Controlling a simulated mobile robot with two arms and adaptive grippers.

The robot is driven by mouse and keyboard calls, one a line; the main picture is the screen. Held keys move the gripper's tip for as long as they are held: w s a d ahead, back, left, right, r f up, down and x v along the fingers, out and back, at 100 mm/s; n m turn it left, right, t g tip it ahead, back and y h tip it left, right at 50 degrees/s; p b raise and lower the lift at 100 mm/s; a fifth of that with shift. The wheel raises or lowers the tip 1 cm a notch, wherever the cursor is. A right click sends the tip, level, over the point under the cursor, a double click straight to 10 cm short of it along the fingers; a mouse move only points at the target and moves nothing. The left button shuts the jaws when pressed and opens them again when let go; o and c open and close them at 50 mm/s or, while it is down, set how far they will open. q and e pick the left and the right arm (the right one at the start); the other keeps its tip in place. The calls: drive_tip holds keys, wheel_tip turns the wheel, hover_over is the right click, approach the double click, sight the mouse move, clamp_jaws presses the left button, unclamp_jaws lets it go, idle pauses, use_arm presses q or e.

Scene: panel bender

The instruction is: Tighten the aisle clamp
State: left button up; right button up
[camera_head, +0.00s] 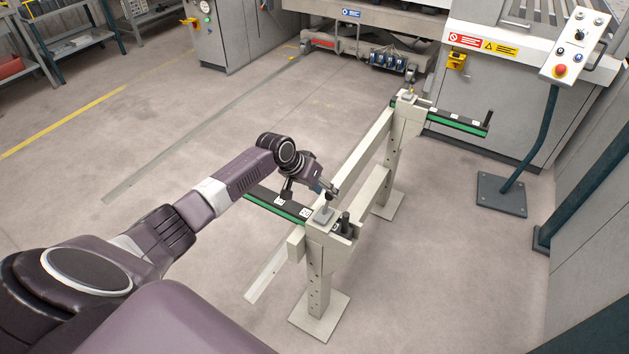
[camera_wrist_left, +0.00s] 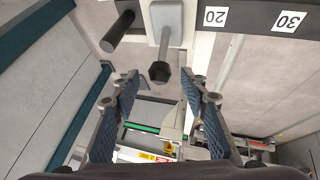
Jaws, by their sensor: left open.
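A clamp (camera_head: 322,215) with a grey block sits on top of the near post of the beige stand. Its lever ends in a black knob, which shows in the left wrist view (camera_wrist_left: 160,72) below the grey block (camera_wrist_left: 166,18). My left gripper (camera_head: 325,188) is at this clamp, just above and behind it. In the left wrist view its two blue-padded fingers (camera_wrist_left: 159,88) are spread, with the knob between and just beyond their tips, no contact visible. A second similar clamp (camera_head: 407,96) sits on the far post. My right gripper is not in view.
A beige beam (camera_head: 362,155) joins both posts. A control pedestal (camera_head: 550,110) and the machine stand at the back right.

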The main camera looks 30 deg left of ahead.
use_arm(q)
drive_tip(key=v, duration=0.8)
drive_tip(key=shift+r, duration=0.25)
drive_tip(key=shift+s, duration=0.1)
